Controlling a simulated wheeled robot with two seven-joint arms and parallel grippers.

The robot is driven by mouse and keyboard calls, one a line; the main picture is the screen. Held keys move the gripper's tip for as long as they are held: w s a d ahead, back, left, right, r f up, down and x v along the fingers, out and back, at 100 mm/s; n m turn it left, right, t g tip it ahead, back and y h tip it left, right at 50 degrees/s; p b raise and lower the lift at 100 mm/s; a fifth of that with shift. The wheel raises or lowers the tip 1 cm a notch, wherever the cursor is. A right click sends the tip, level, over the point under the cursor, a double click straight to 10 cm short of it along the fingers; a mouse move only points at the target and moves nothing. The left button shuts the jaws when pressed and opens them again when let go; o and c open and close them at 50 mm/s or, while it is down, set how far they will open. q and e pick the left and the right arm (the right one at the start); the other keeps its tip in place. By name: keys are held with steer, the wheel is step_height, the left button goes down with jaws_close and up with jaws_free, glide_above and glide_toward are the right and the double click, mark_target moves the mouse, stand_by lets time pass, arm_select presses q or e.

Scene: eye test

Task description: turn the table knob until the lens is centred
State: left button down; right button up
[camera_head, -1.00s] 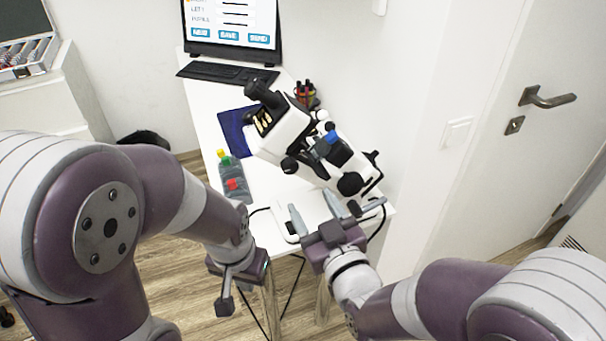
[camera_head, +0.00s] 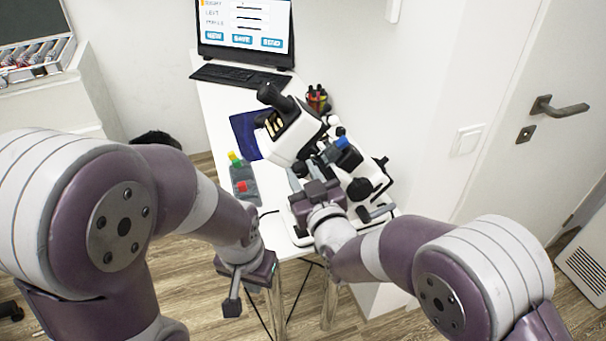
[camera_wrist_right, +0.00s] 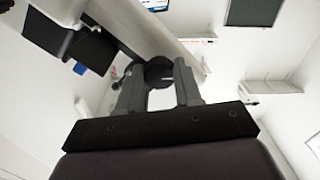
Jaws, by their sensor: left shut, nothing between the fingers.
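The white and black microscope (camera_head: 290,134) stands on the narrow white table (camera_head: 217,100). A large black round knob (camera_head: 360,188) and blue parts (camera_head: 342,142) show on its right side. My right gripper (camera_head: 307,172) is at the microscope's front, over its base. In the right wrist view its two fingers (camera_wrist_right: 158,85) are apart, and a black round knob (camera_wrist_right: 158,72) shows in line with the gap. I cannot tell which knob this is, or whether the fingers touch it. My left gripper (camera_head: 232,305) is shut and empty, low before the table. The lens's centring cannot be made out.
A dark blue mat (camera_head: 243,138), a pen cup (camera_head: 317,98), a keyboard (camera_head: 240,78) and a monitor (camera_head: 245,28) are further back. The wall and door (camera_head: 500,150) are close on the right.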

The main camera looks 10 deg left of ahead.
steer(key=shift+c, duration=0.4)
steer(key=shift+f+m+b, duration=0.3)
steer(key=shift+m+b, duration=0.4)
steer(key=shift+b, duration=0.35)
steer(key=shift+r+m, duration=0.15)
steer(key=shift+m, duration=0.15)
steer(key=shift+r, duration=0.15)
steer(key=o, duration=1)
steer(key=shift+o, duration=0.2)
steer(key=v, duration=1.2)
steer(key=shift+s+d, duration=0.2)
steer(key=shift+s, duration=0.1)
